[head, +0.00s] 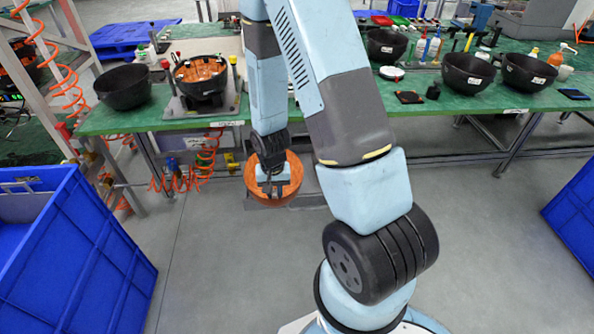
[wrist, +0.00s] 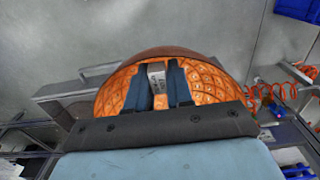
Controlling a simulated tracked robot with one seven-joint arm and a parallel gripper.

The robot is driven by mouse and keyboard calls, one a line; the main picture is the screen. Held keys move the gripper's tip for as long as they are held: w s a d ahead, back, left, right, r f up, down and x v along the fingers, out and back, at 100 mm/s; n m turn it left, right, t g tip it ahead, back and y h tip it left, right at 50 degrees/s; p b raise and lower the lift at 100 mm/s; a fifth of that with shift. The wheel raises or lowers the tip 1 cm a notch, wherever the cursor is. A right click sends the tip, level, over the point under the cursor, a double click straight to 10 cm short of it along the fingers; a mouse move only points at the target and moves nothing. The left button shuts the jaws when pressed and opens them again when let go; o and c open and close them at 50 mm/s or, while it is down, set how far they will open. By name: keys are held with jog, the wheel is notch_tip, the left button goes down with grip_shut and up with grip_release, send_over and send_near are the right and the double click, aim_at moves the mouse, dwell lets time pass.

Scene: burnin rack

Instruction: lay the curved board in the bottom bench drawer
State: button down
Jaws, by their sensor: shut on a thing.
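The curved board (head: 289,190) is an orange, bowl-shaped piece with a gridded inner face. It hangs in front of the bench, below the tabletop. My gripper (head: 273,187) is shut on it. In the wrist view the two dark fingers (wrist: 159,88) reach into the orange hollow around a small pale part, and the board's far rim curves behind them. A grey, box-like edge (wrist: 62,97), which looks like the bench drawer, shows to the left of the board in the wrist view. The board and my arm hide much of it, so I cannot tell whether they touch.
The green bench top (head: 440,104) carries several black bowls, bottles and tools. Orange coiled hoses (head: 187,172) hang at the bench's left end. A blue crate (head: 75,255) stands at left and another blue crate (head: 575,215) at right. The grey floor between is clear.

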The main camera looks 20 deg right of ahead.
jog(key=w+d+f, duration=0.1)
jog(key=w+f, duration=0.1)
jog(key=w, duration=0.1)
jog(key=w+d+f, duration=0.1)
jog(key=w, duration=0.3)
jog(key=w+d+f, duration=0.1)
jog(key=w+f, duration=0.1)
jog(key=w, duration=0.1)
jog(key=shift+w+d+f, duration=0.15)
jog(key=shift+d+f, duration=0.05)
jog(key=shift+f, duration=0.1)
jog(key=shift+w+d+f, duration=0.25)
jog(key=shift+w+f, duration=0.4)
jog(key=shift+w, duration=0.15)
jog(key=shift+w+d+f, duration=0.25)
jog(key=shift+w+f, duration=0.35)
jog(key=shift+w, duration=0.15)
jog(key=c, duration=1)
grip_release()
